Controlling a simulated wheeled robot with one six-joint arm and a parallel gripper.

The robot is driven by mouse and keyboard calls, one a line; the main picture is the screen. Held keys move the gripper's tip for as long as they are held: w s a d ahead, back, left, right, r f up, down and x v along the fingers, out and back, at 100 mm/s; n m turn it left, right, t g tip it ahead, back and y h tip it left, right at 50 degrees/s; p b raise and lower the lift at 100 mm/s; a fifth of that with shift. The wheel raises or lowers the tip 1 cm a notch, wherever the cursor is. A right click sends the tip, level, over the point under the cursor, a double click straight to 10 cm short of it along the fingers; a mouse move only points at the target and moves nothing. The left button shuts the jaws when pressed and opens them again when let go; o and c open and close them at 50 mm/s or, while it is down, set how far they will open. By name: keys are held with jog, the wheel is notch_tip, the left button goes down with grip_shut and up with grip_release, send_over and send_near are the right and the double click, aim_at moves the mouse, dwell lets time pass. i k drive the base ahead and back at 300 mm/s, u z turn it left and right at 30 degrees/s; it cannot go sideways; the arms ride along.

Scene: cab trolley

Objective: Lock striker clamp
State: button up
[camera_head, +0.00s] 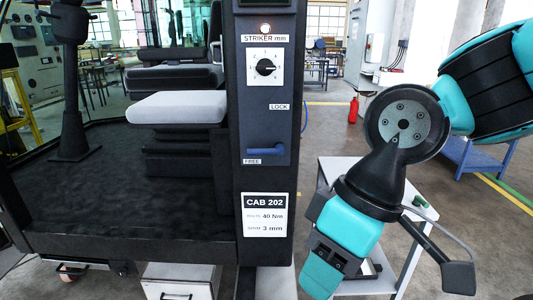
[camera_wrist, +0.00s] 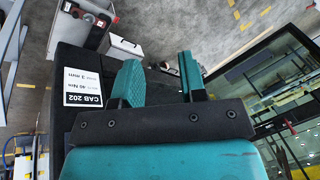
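The striker clamp's blue lever (camera_head: 266,152) lies roughly level on the dark blue panel (camera_head: 266,122) of the cab post, just above the FREE label (camera_head: 252,162). The LOCK label (camera_head: 279,107) is higher on the panel. Above it is a black dial (camera_head: 266,67) under the STRIKER mm label, its exact reading too small to tell. My gripper (camera_head: 322,272) hangs low, right of and below the panel, apart from the lever. In the wrist view my gripper (camera_wrist: 158,62) has its two teal fingers spread with nothing between them. The lever does not show there.
The CAB 202 plate (camera_head: 265,215) reads 40 Nm and 3 mm; it also shows upside down in the wrist view (camera_wrist: 83,86). A grey seat (camera_head: 177,108) is inside the cab at left. A white trolley table (camera_head: 350,172) stands behind my arm. Free air lies before the panel.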

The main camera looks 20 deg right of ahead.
aim_at(279, 150)
jog(key=k, duration=1.35)
jog(key=u, duration=0.4)
jog(key=i, duration=0.4)
jog(key=u, duration=0.85)
jog(key=i, duration=1.35)
jog(key=z, duration=0.8)
